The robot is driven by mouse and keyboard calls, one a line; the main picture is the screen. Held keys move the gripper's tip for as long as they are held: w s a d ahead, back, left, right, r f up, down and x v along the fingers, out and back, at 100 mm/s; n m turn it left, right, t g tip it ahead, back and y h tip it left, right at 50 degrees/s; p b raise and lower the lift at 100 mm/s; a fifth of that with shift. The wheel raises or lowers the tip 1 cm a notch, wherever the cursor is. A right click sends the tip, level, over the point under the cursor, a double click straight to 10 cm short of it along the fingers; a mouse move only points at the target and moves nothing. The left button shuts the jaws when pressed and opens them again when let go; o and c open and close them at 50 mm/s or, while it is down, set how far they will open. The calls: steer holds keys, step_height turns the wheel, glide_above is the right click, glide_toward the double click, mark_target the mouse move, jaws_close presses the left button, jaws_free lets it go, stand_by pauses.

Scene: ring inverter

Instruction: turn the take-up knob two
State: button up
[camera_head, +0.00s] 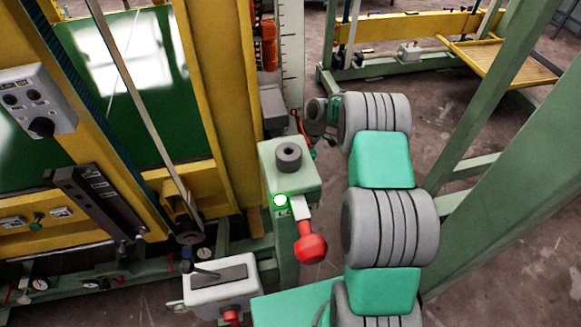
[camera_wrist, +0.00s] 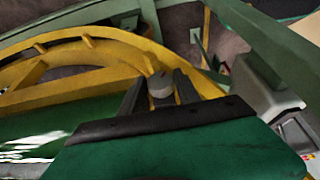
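My gripper (camera_wrist: 160,78) shows two dark fingers standing apart in the wrist view. A small grey round knob (camera_wrist: 160,85) shows between the fingertips. I cannot tell whether the fingers touch it or whether it lies just beyond them. In the head view my gripper (camera_head: 314,122) is small, at the far end of my arm, and its fingers cannot be made out. I see no label that tells which knob is take-up knob two.
A green post (camera_head: 287,181) with a grey cylinder (camera_head: 289,157) and a red handle (camera_head: 310,247) stands left of my arm. A white control box (camera_head: 221,285) is low at front. A green beam (camera_head: 490,150) rises at right. A yellow curved frame (camera_wrist: 65,55) crosses the wrist view.

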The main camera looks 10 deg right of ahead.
jaws_close()
steer(key=g+p, duration=0.2)
steer(key=shift+w+r+m+g, duration=0.1)
steer(key=shift+w+m+g, duration=0.2)
steer(key=shift+g, duration=0.1)
stand_by(0.3)
steer(key=o, duration=0.5)
jaws_free()
